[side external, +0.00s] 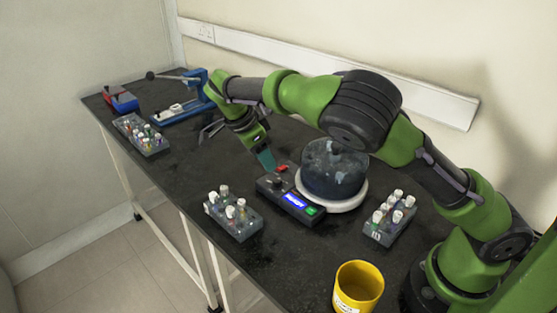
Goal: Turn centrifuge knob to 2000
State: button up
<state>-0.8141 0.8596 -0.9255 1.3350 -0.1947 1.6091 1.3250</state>
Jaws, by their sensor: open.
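The centrifuge (335,172) has a dark round drum on a white base and stands in the middle of the dark table. Its dark control panel (285,200) is at the front left of the drum, with a lit blue display, a green button and a red part at the far end. A small dark knob (276,181) seems to stand on the panel near the red part; its setting is too small to read. My gripper (266,160) is open and points down, just above and behind the far end of the panel. Its fingertips are partly unclear, and I see nothing held.
Racks of white-capped vials stand left (233,215) and right (389,219) of the centrifuge. A yellow cup (357,289) is at the front. A third rack (143,135), a blue press (192,98) and a red-blue box (120,99) stand at the far left.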

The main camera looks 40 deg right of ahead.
aim_at(277, 180)
jog(key=x, duration=0.9)
jog(key=shift+r, duration=0.1)
grip_shut()
